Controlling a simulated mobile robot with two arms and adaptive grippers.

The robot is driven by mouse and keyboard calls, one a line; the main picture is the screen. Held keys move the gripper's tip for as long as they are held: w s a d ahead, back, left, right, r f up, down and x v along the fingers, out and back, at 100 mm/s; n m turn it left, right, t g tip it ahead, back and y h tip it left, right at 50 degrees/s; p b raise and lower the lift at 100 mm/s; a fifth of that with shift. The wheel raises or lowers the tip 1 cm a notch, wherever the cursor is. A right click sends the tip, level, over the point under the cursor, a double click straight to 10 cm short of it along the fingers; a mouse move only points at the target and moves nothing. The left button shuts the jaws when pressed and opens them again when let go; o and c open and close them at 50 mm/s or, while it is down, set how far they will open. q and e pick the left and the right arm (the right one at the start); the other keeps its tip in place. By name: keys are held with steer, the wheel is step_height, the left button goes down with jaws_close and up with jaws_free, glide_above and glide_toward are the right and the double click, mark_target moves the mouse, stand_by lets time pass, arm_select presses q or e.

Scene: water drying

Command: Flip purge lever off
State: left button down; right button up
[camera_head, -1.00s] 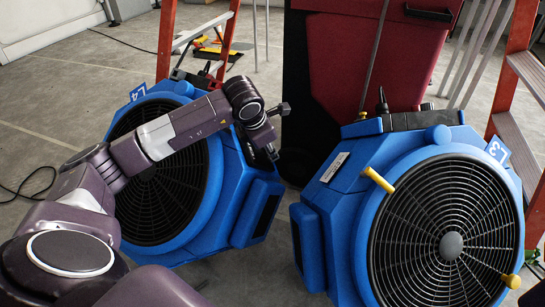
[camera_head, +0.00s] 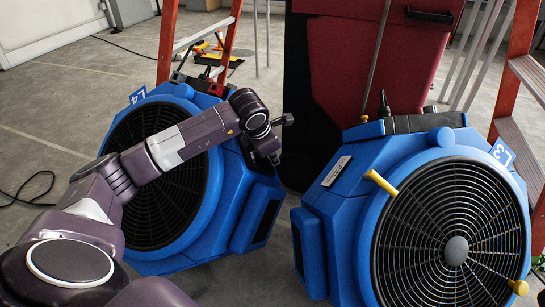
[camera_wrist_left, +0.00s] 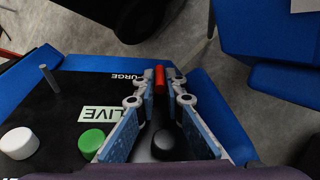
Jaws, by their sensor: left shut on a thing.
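In the left wrist view, my left gripper (camera_wrist_left: 160,92) is closed around a small red lever (camera_wrist_left: 160,78) beside the upside-down PURGE label (camera_wrist_left: 127,76). The lever stands between the two fingertips, and its base is hidden. It sits on a black panel (camera_wrist_left: 70,100) at the edge of a blue housing. In the head view, my left arm reaches across the left blue fan marked L4 (camera_head: 185,110), with its wrist at the fan's right side. The panel and lever are hidden there. My right gripper is not in view.
The panel also has a green knob (camera_wrist_left: 91,141), a white knob (camera_wrist_left: 19,143), a black knob (camera_wrist_left: 163,140) and a thin metal toggle (camera_wrist_left: 48,78). A second blue fan marked L3 (camera_head: 345,190) stands at right. A red bin (camera_head: 365,70) and ladders are behind.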

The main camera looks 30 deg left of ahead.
arm_select(q)
steer(key=shift+s+d+f+y+b, duration=0.1)
steer(key=shift+f+y+b, duration=0.1)
steer(key=shift+y+b, duration=0.15)
steer(key=shift+d+r+n+t+y, duration=0.1)
steer(key=shift+n+t+y, duration=0.2)
steer(key=shift+t, duration=0.1)
steer(key=c, duration=2)
jaws_free()
steer(key=v, duration=1.2)
steer(key=shift+s, duration=0.1)
